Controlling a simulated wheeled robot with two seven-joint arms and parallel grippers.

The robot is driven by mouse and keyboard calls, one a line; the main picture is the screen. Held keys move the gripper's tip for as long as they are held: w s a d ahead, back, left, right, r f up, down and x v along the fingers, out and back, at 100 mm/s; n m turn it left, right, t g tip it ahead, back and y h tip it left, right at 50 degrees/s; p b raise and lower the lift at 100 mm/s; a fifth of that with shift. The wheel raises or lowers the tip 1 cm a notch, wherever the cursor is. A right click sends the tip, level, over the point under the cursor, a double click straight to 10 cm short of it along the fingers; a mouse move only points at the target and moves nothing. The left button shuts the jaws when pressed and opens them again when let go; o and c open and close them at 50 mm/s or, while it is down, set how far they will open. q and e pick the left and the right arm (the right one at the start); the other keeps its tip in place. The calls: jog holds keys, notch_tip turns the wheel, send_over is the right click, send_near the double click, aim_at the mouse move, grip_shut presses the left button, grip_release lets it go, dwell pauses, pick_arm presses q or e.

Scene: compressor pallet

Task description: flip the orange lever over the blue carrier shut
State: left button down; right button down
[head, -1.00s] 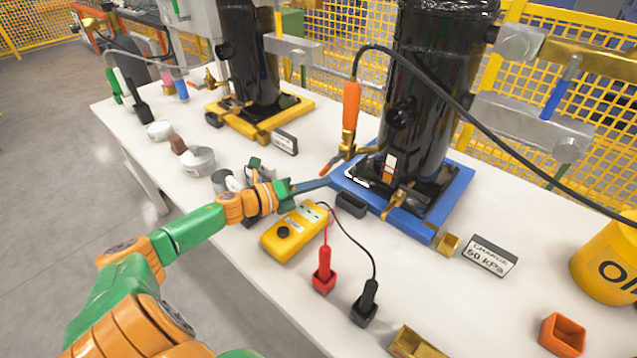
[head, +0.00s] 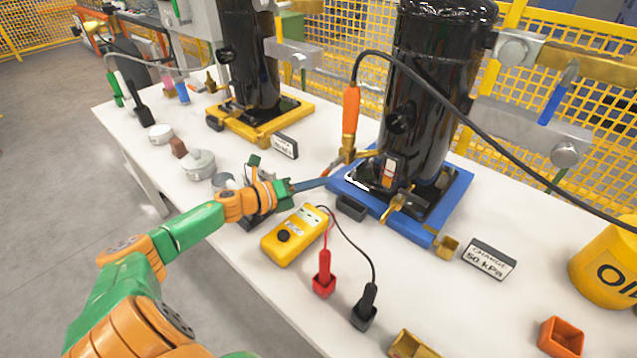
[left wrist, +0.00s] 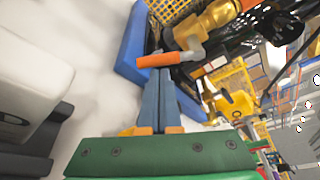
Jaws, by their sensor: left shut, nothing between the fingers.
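The orange lever (head: 332,168) sticks out to the left from a brass valve over the left edge of the blue carrier (head: 417,230). In the left wrist view the lever (left wrist: 157,60) lies across the picture, its right end on a grey and brass fitting. My left gripper (head: 325,181) is shut and empty, its slim blue-grey fingers pointing at the lever. In the left wrist view the fingertips (left wrist: 160,72) are right by the lever's underside; I cannot tell whether they touch. A black compressor stands on the carrier. My right gripper is not in view.
An upright orange hose handle (head: 351,110) stands just behind the lever. A yellow meter (head: 295,236) with red and black probes lies in front of the carrier, and a black block (head: 351,208) is beside it. A grey can (head: 199,164) stands left of my gripper.

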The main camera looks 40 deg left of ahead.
pick_arm(q)
jog(key=shift+a+r, duration=0.1)
jog(key=m, duration=0.1)
jog(key=m+y+p, duration=0.1)
jog(key=shift+a+r+m+g+y, duration=0.3)
jog(key=shift+a+m, duration=0.05)
jog(key=shift+m, duration=0.05)
jog(key=shift+a+r+m+p, duration=0.25)
jog(key=shift+m+p, duration=0.25)
jog(key=shift+p, duration=0.1)
jog(key=shift+a+r, duration=0.1)
jog(key=shift+a, duration=0.05)
jog(key=shift+a+r+m+y+p, duration=0.35)
jog(key=shift+r+m+y+p, duration=0.05)
jog(key=shift+m+y+p, duration=0.1)
jog(key=shift+a+r, duration=0.2)
jog(key=shift+r, duration=0.3)
jog(key=shift+a+r+p, duration=0.1)
jog(key=shift+r+p, duration=0.15)
jog(key=shift+p, duration=0.1)
